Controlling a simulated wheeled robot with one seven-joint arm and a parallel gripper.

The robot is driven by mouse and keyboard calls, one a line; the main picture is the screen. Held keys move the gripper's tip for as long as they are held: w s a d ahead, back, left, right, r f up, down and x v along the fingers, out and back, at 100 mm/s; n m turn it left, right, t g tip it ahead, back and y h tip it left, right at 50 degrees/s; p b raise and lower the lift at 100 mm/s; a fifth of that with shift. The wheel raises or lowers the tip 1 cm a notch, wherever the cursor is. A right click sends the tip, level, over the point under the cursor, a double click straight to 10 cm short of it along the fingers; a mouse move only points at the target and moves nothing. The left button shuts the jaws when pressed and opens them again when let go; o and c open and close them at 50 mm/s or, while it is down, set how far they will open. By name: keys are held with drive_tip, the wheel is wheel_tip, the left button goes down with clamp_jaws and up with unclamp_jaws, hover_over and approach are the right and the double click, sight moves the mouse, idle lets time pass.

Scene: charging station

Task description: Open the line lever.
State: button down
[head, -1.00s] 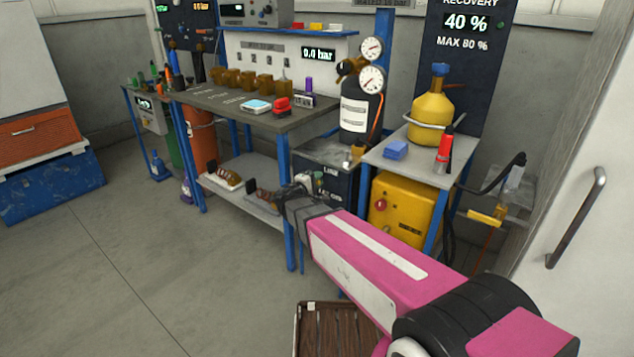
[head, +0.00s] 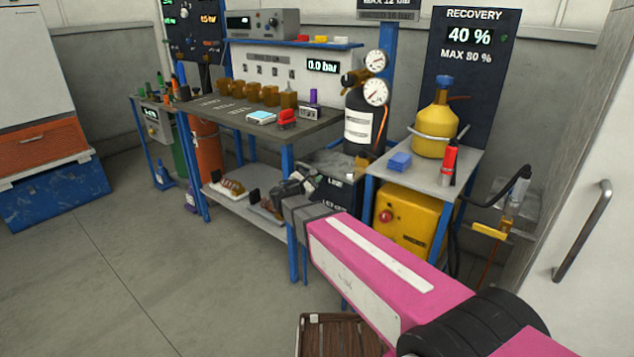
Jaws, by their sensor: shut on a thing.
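A second line of lettering lies below LINE on the box, partly covered by my arm and not clearly readable.
The workbench (head: 270,135) and its lower shelf are close on the left. A yellow unit (head: 405,215) stands under the small table (head: 430,170), which carries a yellow cylinder (head: 436,128). A brown crate (head: 338,338) is below my arm. Floor at left is clear.

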drive_tip(key=shift+w+a+r+n, duration=0.1)
drive_tip(key=shift+w+a+n, duration=0.25)
drive_tip(key=shift+n, duration=0.6)
drive_tip(key=shift+w+a+r+n, duration=0.15)
drive_tip(key=shift+a+n, duration=0.25)
drive_tip(key=shift+n, duration=0.5)
drive_tip(key=shift+w+a+r+n, duration=0.1)
drive_tip(key=shift+w+a+n, duration=0.3)
drive_tip(key=shift+n, duration=0.55)
drive_tip(key=c, duration=1)
unclamp_jaws()
drive_tip(key=shift+o, duration=0.2)
drive_tip(key=v, duration=1)
drive_tip(key=shift+s+a, duration=0.3)
drive_tip(key=shift+s+a, duration=0.1)
